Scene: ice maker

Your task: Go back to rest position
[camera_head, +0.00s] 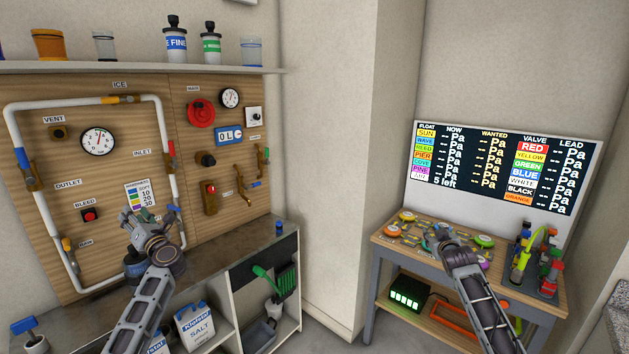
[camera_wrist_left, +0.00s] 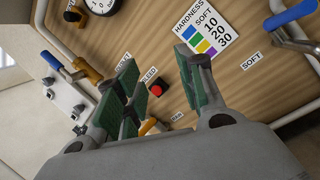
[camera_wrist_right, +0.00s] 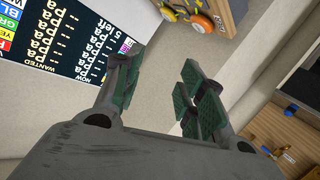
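My left gripper (camera_head: 148,234) is in front of the wooden ice panel (camera_head: 110,175), near the hardness chart (camera_head: 137,196). In the left wrist view its green-padded fingers (camera_wrist_left: 160,85) stand apart with nothing between them. The red bleed button (camera_wrist_left: 150,97) shows behind the fingers. My right gripper (camera_head: 440,236) is in front of the small workbench at the right. In the right wrist view its fingers (camera_wrist_right: 155,95) are spread and empty, with plain wall behind them.
A small wooden workbench (camera_head: 388,243) with coloured round pieces stands at the right, below a black pressure board (camera_head: 500,168). A dark counter (camera_head: 215,258) runs below the panel, with a salt bag (camera_head: 197,325) underneath. A shelf (camera_head: 130,68) holds bottles above.

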